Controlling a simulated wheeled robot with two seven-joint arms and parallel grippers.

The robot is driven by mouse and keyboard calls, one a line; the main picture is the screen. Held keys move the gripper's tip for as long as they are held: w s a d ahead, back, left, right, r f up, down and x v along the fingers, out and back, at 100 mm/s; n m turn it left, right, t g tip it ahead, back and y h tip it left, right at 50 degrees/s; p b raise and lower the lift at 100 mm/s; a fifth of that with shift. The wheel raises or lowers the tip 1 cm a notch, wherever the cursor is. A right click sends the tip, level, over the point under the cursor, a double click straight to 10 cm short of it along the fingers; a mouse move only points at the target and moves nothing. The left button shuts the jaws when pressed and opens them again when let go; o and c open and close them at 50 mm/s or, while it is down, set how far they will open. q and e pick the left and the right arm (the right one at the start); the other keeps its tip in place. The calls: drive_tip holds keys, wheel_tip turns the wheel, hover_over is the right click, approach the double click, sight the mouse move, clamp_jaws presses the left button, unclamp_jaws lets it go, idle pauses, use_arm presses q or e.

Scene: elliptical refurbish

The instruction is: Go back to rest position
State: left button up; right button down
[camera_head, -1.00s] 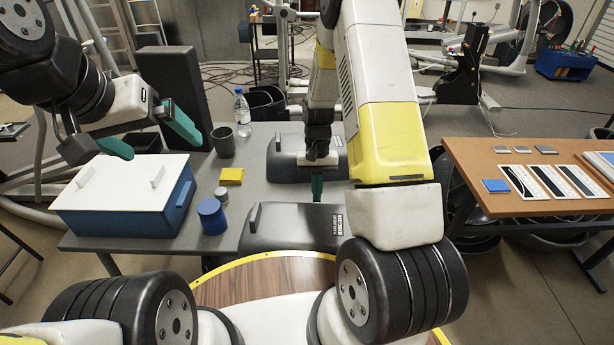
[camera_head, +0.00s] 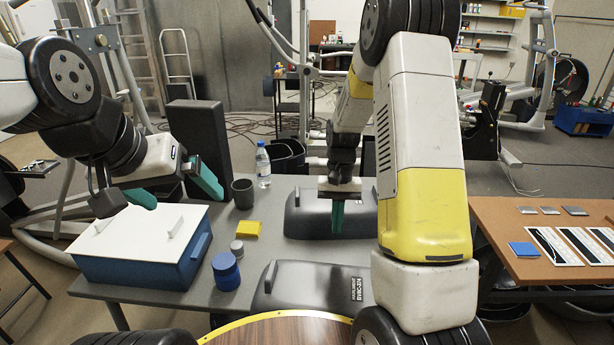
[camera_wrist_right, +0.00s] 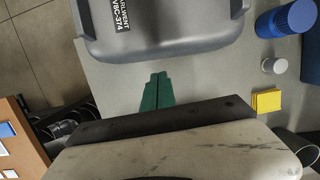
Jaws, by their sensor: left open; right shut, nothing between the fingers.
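My left gripper (camera_head: 178,190) is open and empty, with its green fingers spread above the blue box with a white lid. My right gripper (camera_head: 338,218) is shut with nothing between its green fingers. In the head view it points down in front of the rear dark grey cover (camera_head: 304,217). In the right wrist view, the closed fingertips (camera_wrist_right: 158,82) hang over the grey table top, close to a dark grey cover (camera_wrist_right: 170,35) with a label. My right forearm hides part of both covers in the head view.
The grey table (camera_head: 178,294) also holds the blue box (camera_head: 185,262), a yellow block (camera_head: 248,229), blue cylinder (camera_head: 226,272), small grey cylinder (camera_head: 237,248), dark cup (camera_head: 243,193) and bottle (camera_head: 263,165). A brown table (camera_head: 490,225) stands right. A black panel (camera_head: 199,150) stands behind the box.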

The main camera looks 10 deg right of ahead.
drive_tip(key=s+a+r+n+t+y, duration=0.1)
drive_tip(key=s+r+t, duration=0.15)
drive_tip(key=r, duration=0.55)
drive_tip(key=s+a+r+t, duration=0.1)
drive_tip(key=s+r+t, duration=0.15)
drive_tip(key=r, duration=0.55)
drive_tip(key=s+r+n+t, duration=0.1)
drive_tip(key=s+r+t, duration=0.2)
drive_tip(key=s+r, duration=0.6)
drive_tip(key=s, duration=0.4)
drive_tip(key=shift+s+a+r+n+t+y, duration=0.2)
drive_tip(key=shift+a+n+t+y, duration=0.1)
drive_tip(key=shift+a+n+t, duration=0.1)
